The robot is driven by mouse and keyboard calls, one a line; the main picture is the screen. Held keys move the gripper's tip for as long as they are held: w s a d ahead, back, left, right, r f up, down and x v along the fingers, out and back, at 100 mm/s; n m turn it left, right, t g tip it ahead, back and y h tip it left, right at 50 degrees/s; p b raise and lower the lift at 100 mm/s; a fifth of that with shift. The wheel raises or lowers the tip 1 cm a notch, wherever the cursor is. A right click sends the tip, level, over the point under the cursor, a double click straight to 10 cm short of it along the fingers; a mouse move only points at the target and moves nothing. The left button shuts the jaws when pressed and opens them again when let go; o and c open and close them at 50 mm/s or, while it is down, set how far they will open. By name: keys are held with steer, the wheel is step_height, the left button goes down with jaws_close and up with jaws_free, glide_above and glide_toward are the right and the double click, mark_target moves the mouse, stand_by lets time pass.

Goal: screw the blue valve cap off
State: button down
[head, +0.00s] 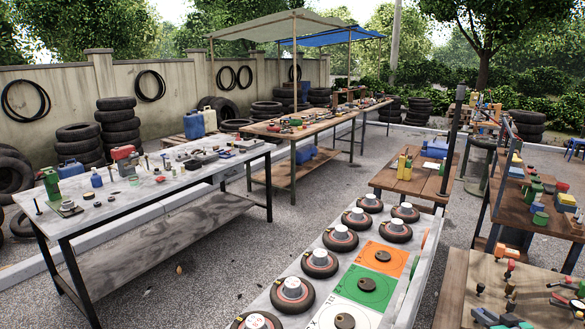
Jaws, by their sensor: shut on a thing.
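No blue valve cap can be made out in the head view. Several small black tyres with pale round hubs stand in rows on a long light-topped table at the front; one is the nearer tyre (293,295), another the farther tyre (405,213). Any valve on them is too small to tell. My gripper does not show in this view, so what it holds is hidden from me.
An orange panel (371,269) and a green panel (385,291), each with a dark round piece, lie beside the tyres. A cluttered grey bench (200,178) stands left. A wooden table (476,272) with hand tools stands right.

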steer(key=shift+d+f+n+y+b, duration=0.15)
steer(key=shift+n+y+b, duration=0.6)
steer(key=shift+b, duration=0.8)
steer(key=shift+d+r+n+y+b, duration=0.15)
steer(key=shift+n+y+b, duration=0.55)
steer(key=shift+b, duration=0.85)
steer(key=shift+r+g+y, duration=0.1)
steer(key=shift+g+y, duration=0.2)
steer(key=shift+y, duration=0.05)
steer(key=c, duration=1.2)
jaws_free()
steer(key=shift+c, duration=0.2)
steer(key=shift+r+p, duration=0.75)
steer(key=shift+r, duration=1.65)
